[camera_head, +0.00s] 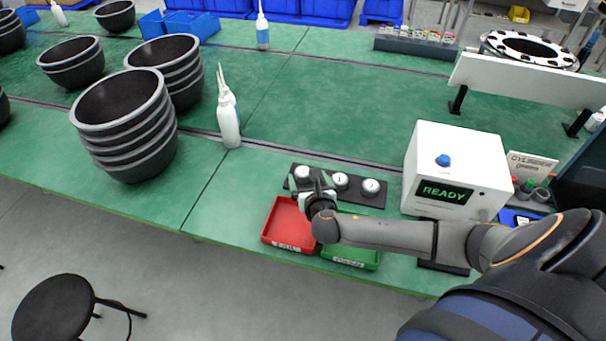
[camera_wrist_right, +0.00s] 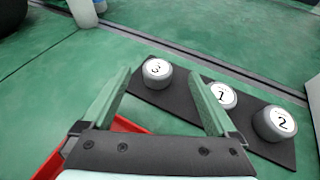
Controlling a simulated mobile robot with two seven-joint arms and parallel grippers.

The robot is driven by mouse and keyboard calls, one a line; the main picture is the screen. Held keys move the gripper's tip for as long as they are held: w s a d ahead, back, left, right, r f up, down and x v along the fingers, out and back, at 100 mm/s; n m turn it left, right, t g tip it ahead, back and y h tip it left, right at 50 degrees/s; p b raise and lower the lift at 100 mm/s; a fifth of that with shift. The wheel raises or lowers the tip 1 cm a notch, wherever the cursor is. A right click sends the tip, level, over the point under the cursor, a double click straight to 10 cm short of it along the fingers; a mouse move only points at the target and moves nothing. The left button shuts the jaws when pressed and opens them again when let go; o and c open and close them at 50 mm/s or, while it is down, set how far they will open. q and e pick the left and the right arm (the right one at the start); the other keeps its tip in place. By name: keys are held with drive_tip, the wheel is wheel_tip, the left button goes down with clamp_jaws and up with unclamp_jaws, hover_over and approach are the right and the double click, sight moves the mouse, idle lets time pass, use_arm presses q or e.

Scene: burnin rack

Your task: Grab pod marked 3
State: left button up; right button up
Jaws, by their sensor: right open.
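Three short grey pods with white numbered tops stand in a row on a black rack (camera_head: 374,198). In the right wrist view, pod 3 (camera_wrist_right: 157,73) is at the rack's left end, pod 1 (camera_wrist_right: 223,95) is in the middle and pod 2 (camera_wrist_right: 275,123) is at the right end. In the head view, pod 3 (camera_head: 302,173) is the leftmost, beside my gripper. My right gripper (camera_wrist_right: 163,92) is open and empty, its green fingers spread, with pod 3 showing between and beyond the tips. My left gripper is not in view.
A red tray (camera_head: 275,236) and a green tray (camera_head: 358,262) lie in front of the rack. A white box reading READY (camera_head: 456,165) stands to the right. A white bottle (camera_head: 228,120) and stacked dark bowls (camera_head: 125,130) are to the left.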

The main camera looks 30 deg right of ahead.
sight(303, 173)
drive_tip(key=shift+a+f+x, duration=0.15)
drive_tip(key=shift+f+x, duration=0.05)
drive_tip(key=shift+x, duration=1.05)
drive_tip(key=shift+a+f+x, duration=0.1)
drive_tip(key=shift+f+x, duration=0.1)
drive_tip(key=shift+x, duration=1.05)
drive_tip(key=shift+s, duration=0.1)
drive_tip(key=shift+c, duration=0.2)
drive_tip(key=c, duration=1.4)
drive_tip(key=shift+r, duration=0.2)
